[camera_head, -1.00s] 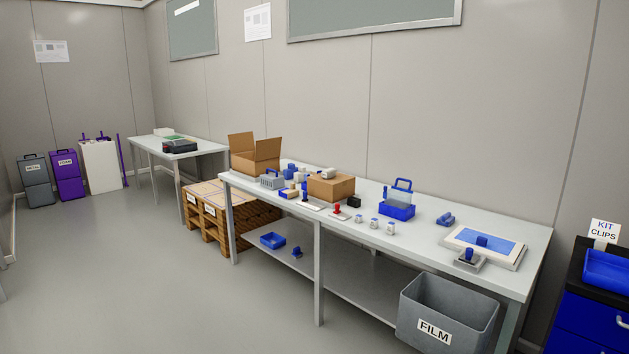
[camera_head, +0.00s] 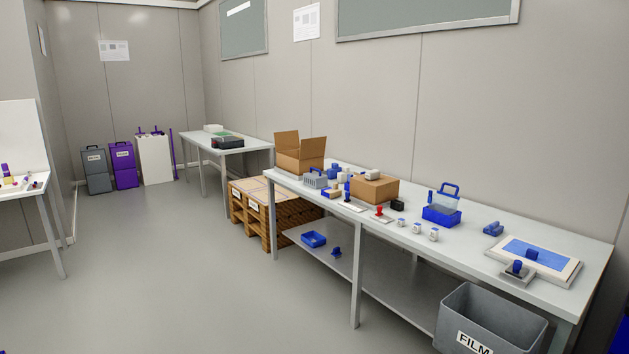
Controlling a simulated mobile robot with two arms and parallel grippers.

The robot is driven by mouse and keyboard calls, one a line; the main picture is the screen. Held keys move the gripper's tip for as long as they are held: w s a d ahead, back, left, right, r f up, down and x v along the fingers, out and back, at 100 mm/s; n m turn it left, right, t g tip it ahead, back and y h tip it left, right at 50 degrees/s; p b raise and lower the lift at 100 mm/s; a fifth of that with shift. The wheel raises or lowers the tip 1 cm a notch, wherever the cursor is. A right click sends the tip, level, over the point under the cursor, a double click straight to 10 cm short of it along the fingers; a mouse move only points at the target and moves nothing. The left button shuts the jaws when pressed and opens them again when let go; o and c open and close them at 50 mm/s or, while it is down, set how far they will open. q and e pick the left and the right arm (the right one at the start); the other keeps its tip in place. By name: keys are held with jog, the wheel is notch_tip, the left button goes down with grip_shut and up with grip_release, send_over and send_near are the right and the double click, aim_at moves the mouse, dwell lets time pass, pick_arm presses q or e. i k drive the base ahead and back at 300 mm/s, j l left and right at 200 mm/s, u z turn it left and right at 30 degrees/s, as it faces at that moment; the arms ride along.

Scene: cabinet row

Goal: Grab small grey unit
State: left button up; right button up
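No object in view is labelled as the small grey unit. Small grey-white items with blue marks (camera_head: 417,228) stand in a short row on the long table (camera_head: 470,236), near its front edge. A grey slotted basket (camera_head: 315,179) stands further left on the same table, beside the open carton. A small flat grey device with a blue knob (camera_head: 517,273) lies at the table's right end. Neither of my grippers shows in the view, and all these objects are some way off.
Floor at left is clear (camera_head: 190,280).

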aim_at(316, 180)
jog(key=i+u, duration=0.2)
jog(key=i, duration=0.5)
jog(key=i+j, duration=0.1)
jog(key=i, duration=0.75)
jog(key=i+j, duration=0.1)
jog(key=i, duration=0.75)
jog(key=i+j, duration=0.1)
jog(key=i, duration=0.75)
